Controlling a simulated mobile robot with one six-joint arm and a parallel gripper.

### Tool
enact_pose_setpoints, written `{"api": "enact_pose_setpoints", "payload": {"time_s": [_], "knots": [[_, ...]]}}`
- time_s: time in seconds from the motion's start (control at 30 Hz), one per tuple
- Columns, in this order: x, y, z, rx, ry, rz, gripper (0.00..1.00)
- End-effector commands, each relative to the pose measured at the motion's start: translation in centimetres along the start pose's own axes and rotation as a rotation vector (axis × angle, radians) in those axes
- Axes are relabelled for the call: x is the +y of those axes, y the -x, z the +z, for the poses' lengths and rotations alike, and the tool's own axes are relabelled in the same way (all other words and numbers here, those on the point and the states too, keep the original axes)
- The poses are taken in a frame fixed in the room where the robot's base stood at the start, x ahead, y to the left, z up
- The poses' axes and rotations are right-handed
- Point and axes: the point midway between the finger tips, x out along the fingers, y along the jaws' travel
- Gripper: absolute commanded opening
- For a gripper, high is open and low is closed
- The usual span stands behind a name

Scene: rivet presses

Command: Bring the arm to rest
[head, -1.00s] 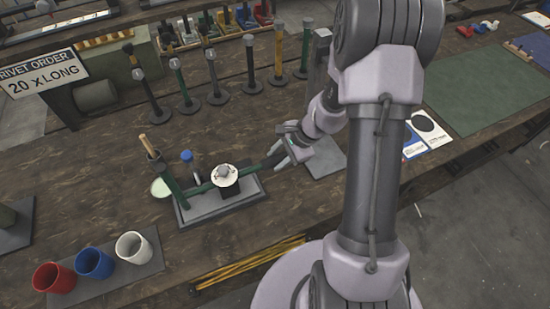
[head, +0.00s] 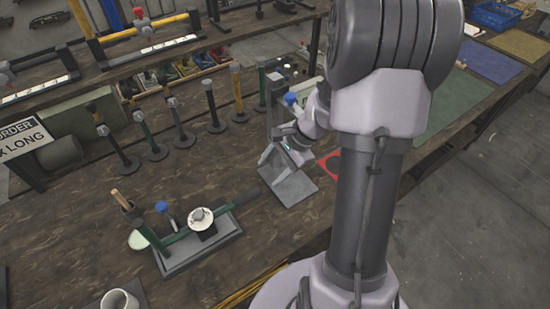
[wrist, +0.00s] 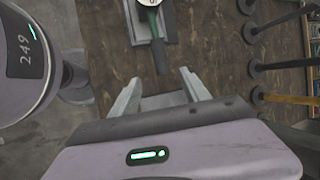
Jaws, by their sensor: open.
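My gripper (head: 283,157) is open and empty in the head view. It hangs over a grey plate stand (head: 292,188) on the wooden bench. In the wrist view the two fingers of the gripper (wrist: 160,82) stand apart with nothing between their tips. A rivet press with a grey base (head: 205,250) and a green lever stands to the left of the gripper. Its dark lever handle (head: 247,195) points toward the gripper but is apart from it. The handle also shows beyond the fingers in the wrist view (wrist: 161,58).
Several upright lever tools (head: 210,105) stand in a row behind the press. A white cup (head: 120,300) is at the lower left. A red-framed card (head: 333,167) lies right of the plate, partly behind my arm. Bare bench lies between press and row.

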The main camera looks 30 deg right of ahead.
Motion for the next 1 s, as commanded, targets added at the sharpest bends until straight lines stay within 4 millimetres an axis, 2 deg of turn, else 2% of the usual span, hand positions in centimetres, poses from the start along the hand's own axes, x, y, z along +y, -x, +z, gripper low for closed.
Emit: {"api": "enact_pose_setpoints", "payload": {"time_s": [0.03, 0.17, 0.57, 0.63, 0.67, 0.73, 0.77, 0.8, 0.9, 1.0], "knots": [[-0.1, 1.0, 0.0, 0.001, -0.001, -0.001, 0.55], [0.0, 1.9, 0.0, 0.001, 0.0, 0.0, 0.55], [0.0, 1.9, -0.1, 0.0, 0.001, 0.0, 0.55], [-0.1, 2.1, 0.5, 0.005, 0.022, 0.002, 0.55], [-0.3, 2.3, 1.2, 0.013, 0.052, 0.002, 0.55], [-0.7, 3.1, 4.5, 0.043, 0.188, 0.011, 0.55], [-0.7, 3.6, 6.5, 0.062, 0.269, 0.015, 0.55], [-0.3, 4.2, 9.4, 0.091, 0.391, 0.02, 0.55], [2.4, 5.6, 15.8, 0.167, 0.691, 0.021, 0.55], [5.8, 6.4, 19.8, 0.239, 0.932, 0.0, 0.55]]}}
